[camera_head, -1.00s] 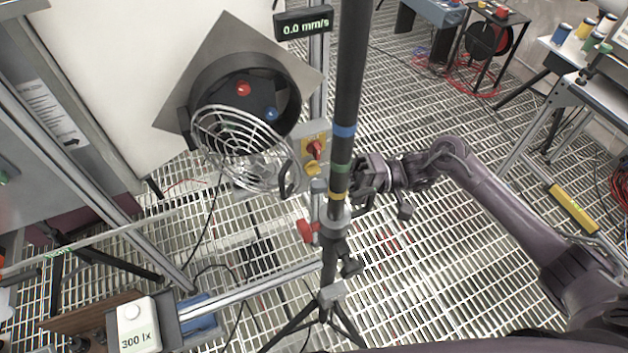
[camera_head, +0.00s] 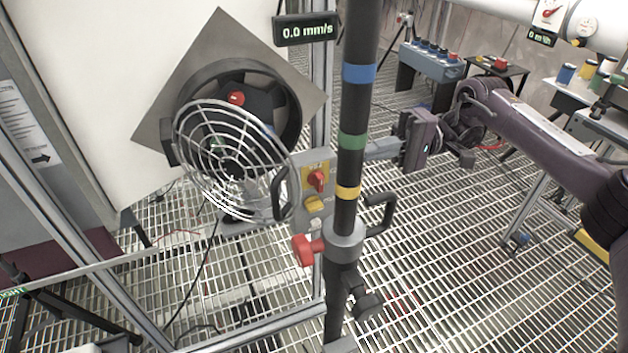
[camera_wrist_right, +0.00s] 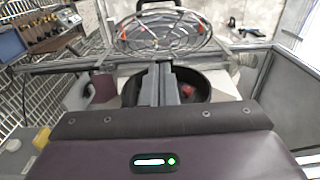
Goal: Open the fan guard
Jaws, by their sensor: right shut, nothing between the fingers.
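The fan guard (camera_head: 232,160) is a round silver wire grille with a black handle (camera_head: 279,194) at its right edge. It stands swung away from the dark fan housing (camera_head: 283,88) on a grey diamond plate, partly covering the fan. The guard also shows at the top of the right wrist view (camera_wrist_right: 165,36), with the dark housing (camera_wrist_right: 203,82) below it. My right gripper (camera_head: 368,152) is right of the guard, beside the black pole, apart from the guard. Its fingers (camera_wrist_right: 164,66) are shut and empty. My left gripper is out of view.
A switch box (camera_head: 316,182) sits beside the guard. Open grating (camera_head: 450,260) lies to the right.

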